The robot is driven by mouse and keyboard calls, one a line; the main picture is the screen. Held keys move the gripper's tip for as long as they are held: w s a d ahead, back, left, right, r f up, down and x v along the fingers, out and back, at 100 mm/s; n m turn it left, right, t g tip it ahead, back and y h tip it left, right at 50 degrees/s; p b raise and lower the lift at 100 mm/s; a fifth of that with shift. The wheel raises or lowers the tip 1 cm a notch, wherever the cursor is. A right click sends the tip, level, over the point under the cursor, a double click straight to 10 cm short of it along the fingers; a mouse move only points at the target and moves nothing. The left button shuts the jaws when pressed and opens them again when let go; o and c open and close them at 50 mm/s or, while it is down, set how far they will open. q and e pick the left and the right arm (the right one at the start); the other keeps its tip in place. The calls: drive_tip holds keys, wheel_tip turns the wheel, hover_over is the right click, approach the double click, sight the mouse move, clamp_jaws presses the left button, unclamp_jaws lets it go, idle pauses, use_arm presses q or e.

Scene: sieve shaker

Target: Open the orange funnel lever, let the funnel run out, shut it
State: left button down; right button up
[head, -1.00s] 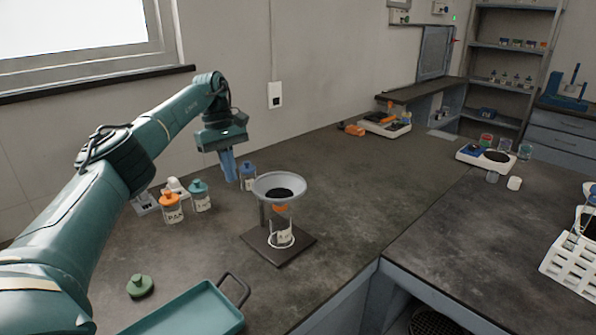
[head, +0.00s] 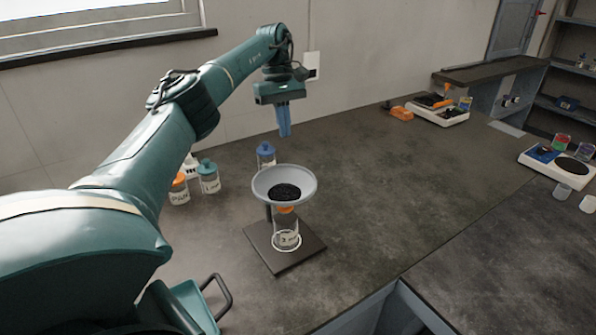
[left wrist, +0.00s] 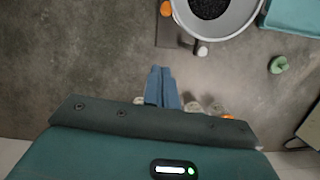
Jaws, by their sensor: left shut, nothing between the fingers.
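The grey funnel (head: 257,187) sits on a stand with a dark base plate (head: 290,262) and holds dark grains. A small orange part (head: 285,209), apparently the lever, shows just under the funnel and is partly hidden by it; its setting cannot be told. A clear labelled vessel (head: 286,238) stands below the outlet. My left gripper (head: 285,134) is shut and empty, pointing down above the bench behind the funnel, apart from it. In the left wrist view its fingers (left wrist: 160,72) are together, with the funnel rim (left wrist: 247,28) beyond and an orange tip (left wrist: 166,8) beside it.
A blue-lidded jar (head: 265,155) stands behind the funnel; a teal-lidded jar (head: 208,178) and an orange-lidded jar (head: 179,190) stand to its left. A teal tray (head: 194,303) is in front. The bench right of the funnel is clear up to the balance (head: 438,113).

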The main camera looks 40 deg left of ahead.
use_arm(q)
drive_tip(key=d+f, duration=0.1)
drive_tip(key=f, duration=0.2)
drive_tip(key=s+d+f+p, duration=0.1)
drive_tip(key=d+f, duration=0.1)
drive_tip(key=f, duration=0.1)
drive_tip(key=d+f, duration=0.2)
drive_tip(key=f, duration=0.1)
drive_tip(key=shift+s+f, duration=0.35)
drive_tip(key=shift+s, duration=0.05)
drive_tip(key=shift+s+d+f+p, duration=0.1)
drive_tip(key=shift+s+d+p, duration=0.05)
drive_tip(key=shift+d+p, duration=0.25)
drive_tip(key=shift+d, duration=0.1)
use_arm(e)
drive_tip(key=shift+w+d+r, duration=0.25)
drive_tip(key=shift+d+r, duration=0.15)
drive_tip(key=shift+a, duration=0.1)
use_arm(q)
drive_tip(key=shift+s, duration=0.1)
